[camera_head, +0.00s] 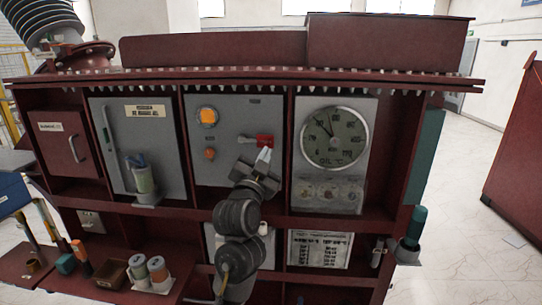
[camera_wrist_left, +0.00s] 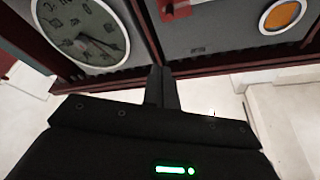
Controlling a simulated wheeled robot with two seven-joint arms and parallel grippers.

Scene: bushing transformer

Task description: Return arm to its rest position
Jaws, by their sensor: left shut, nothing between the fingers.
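My left gripper (camera_head: 264,156) is in front of the middle grey panel (camera_head: 225,170), its fingertips pointing up just below a red switch handle (camera_head: 262,140). I cannot tell whether they touch the handle. In the left wrist view the two fingers of this gripper (camera_wrist_left: 162,85) are pressed together with nothing between them. The arm comes up from the bottom middle of the head view and hides part of the lower shelf. My right gripper is not in view.
A round dial gauge (camera_head: 335,138) is right of the gripper. An orange lamp (camera_head: 207,117) is on the middle panel. Left, a cup with tools (camera_head: 144,180) juts from a grey door. Several containers, including a small box (camera_head: 112,273), stand on a low shelf.

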